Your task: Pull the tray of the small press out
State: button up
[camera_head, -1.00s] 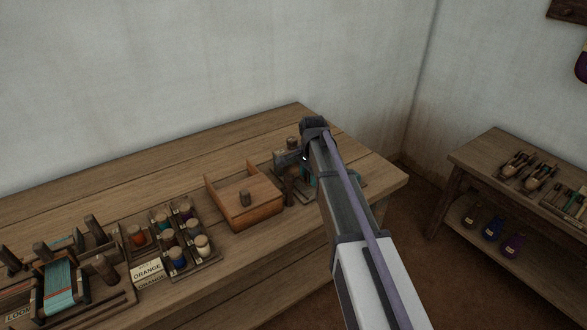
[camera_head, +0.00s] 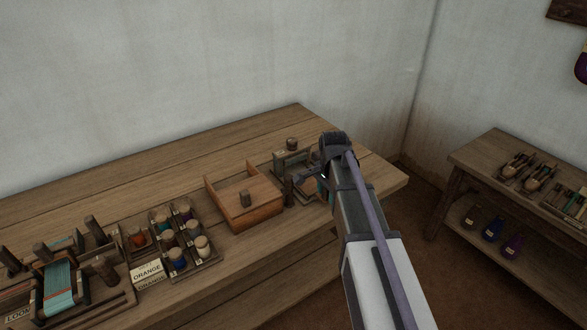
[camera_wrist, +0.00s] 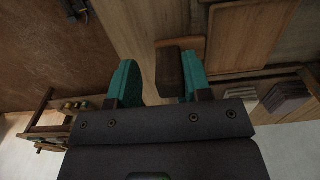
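The small press (camera_head: 290,158) stands near the right end of the workbench, a dark frame with a round knob on top. Its lower right part is hidden behind my arm. An upright dark wooden peg (camera_head: 288,190) stands at its front; I cannot tell whether it is the tray's handle. My gripper (camera_head: 316,178) is close to the right of the peg. In the wrist view the two teal fingers of my gripper (camera_wrist: 156,76) are apart. A brown wooden block (camera_wrist: 169,70) lies between them, close to the right finger. No grip on it shows.
A wooden box with a peg handle (camera_head: 262,205) sits just left of the press. Further left are a rack of coloured jars (camera_head: 202,258), an ORANGE label (camera_head: 147,272) and a small loom (camera_head: 60,285). A side table (camera_head: 470,165) with tools stands to the right.

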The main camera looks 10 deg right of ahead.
jog(key=shift+s+d, duration=0.15)
jog(key=shift+s, duration=0.3)
jog(key=shift+w, duration=0.4)
jog(key=shift+o, duration=0.2)
jog(key=shift+o, duration=0.6)
notch_tip(320, 180, up, 7)
jog(key=p, duration=0.6)
jog(key=shift+f+p, duration=0.1)
jog(key=shift+p, duration=0.3)
jog(key=shift+f, duration=0.15)
